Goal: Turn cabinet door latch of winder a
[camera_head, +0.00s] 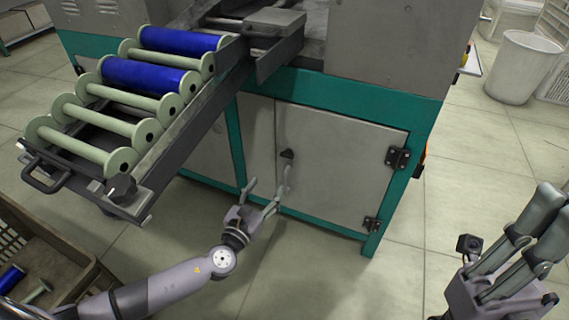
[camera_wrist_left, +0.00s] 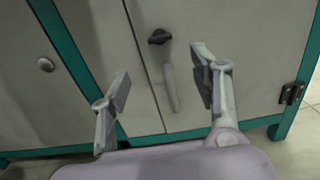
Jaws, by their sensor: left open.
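The winder's cabinet door (camera_head: 335,160) is a grey panel in a teal frame, and it looks closed. Its latch (camera_head: 287,154) is a small dark knob near the door's left edge; it also shows in the left wrist view (camera_wrist_left: 160,37). A grey bar-like handle (camera_wrist_left: 171,88) is below the latch. My left gripper (camera_head: 267,186) is open in front of the door, below the latch. In the left wrist view its fingers (camera_wrist_left: 162,76) stand wide apart, with the latch beyond and between them, untouched. My right gripper (camera_head: 557,202) is at the right edge, away from the cabinet.
A sloping rack (camera_head: 162,155) with blue and empty bobbins juts out at upper left, above my left arm. Door hinges (camera_head: 397,158) are on the right side. A crate (camera_head: 62,242) with bobbins is at lower left.

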